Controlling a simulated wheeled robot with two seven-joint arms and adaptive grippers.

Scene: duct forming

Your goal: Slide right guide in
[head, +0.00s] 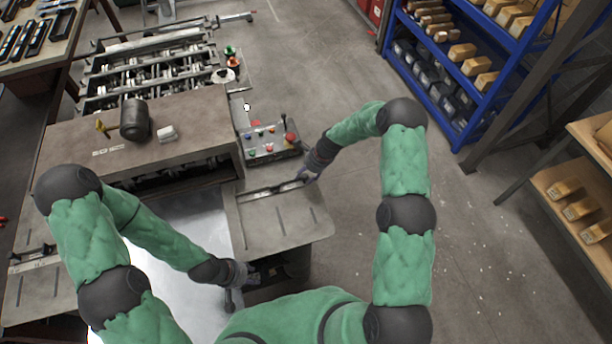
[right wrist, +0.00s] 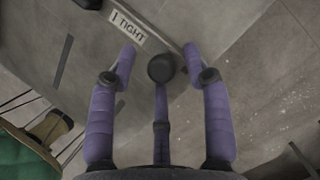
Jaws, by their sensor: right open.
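The right guide (head: 270,191) is a thin metal bar lying across the grey side table (head: 290,222) at the machine's right. My right gripper (head: 304,177) is at the bar's outer right end.
A control box (head: 268,143) with coloured buttons stands just behind the guide. A blue shelf (head: 470,75) stands right; floor between is clear.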

